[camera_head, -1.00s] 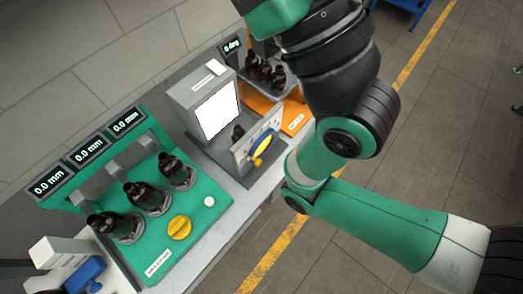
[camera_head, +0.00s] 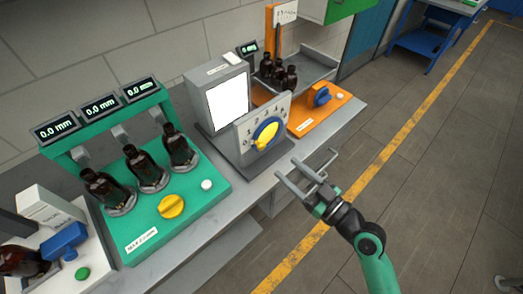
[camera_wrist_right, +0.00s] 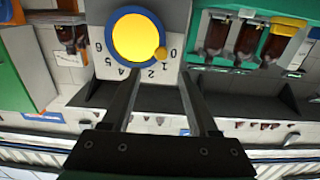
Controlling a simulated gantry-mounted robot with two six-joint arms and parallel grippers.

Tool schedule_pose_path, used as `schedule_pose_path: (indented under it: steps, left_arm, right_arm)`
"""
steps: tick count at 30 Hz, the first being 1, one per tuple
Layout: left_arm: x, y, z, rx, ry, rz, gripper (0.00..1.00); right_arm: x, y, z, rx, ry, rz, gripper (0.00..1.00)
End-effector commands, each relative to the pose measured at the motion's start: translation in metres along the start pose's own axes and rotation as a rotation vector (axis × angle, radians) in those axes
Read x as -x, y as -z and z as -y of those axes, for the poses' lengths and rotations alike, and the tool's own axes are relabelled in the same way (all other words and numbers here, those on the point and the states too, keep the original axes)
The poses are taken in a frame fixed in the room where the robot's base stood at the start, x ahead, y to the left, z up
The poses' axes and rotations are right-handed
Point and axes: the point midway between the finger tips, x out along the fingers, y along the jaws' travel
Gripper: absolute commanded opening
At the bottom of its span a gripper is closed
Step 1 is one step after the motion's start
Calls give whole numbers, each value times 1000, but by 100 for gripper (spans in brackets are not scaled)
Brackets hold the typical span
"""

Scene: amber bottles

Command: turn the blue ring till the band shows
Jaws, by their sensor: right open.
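A blue ring (camera_head: 257,129) surrounds a yellow knob (camera_head: 266,138) on an upright grey plate with numbers, in front of a lit white screen (camera_head: 227,103). In the right wrist view the blue ring (camera_wrist_right: 108,38) frames a yellow disc (camera_wrist_right: 135,38), whose small nub lies near the 0 and 1. My right gripper (camera_head: 286,166) is open and empty, in front of the plate and apart from it. In the right wrist view its fingers (camera_wrist_right: 158,76) point toward the plate's numbered edge. No band can be made out. My left gripper is out of view.
A green station (camera_head: 208,206) with several amber bottles and a yellow knob (camera_head: 171,206) stands left. An orange station (camera_head: 330,108) with a blue knob (camera_head: 321,95) stands right, beside a tray of bottles. The floor in front of the bench is clear.

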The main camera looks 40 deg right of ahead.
Motion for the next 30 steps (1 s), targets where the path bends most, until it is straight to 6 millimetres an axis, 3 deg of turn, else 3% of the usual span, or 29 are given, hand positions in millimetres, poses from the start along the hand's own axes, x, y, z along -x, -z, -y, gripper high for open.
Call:
schedule_pose_path:
  steps: [5, 16, 21, 28, 30]
  left_arm:
    - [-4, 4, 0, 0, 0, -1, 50]
    - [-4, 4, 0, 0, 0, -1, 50]
    - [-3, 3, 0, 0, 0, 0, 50]
    - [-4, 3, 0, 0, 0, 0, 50]
    - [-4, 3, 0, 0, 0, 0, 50]
  right_arm:
    - [-24, 3, 1, 1, 4, -3, 60]
    - [-101, 1, 1, 1, 4, -2, 60]
    - [-114, 1, 1, 1, 2, -2, 60]
    - [-115, 1, 1, 1, 2, -1, 60]
    - [-115, 1, 1, 1, 2, -1, 49]
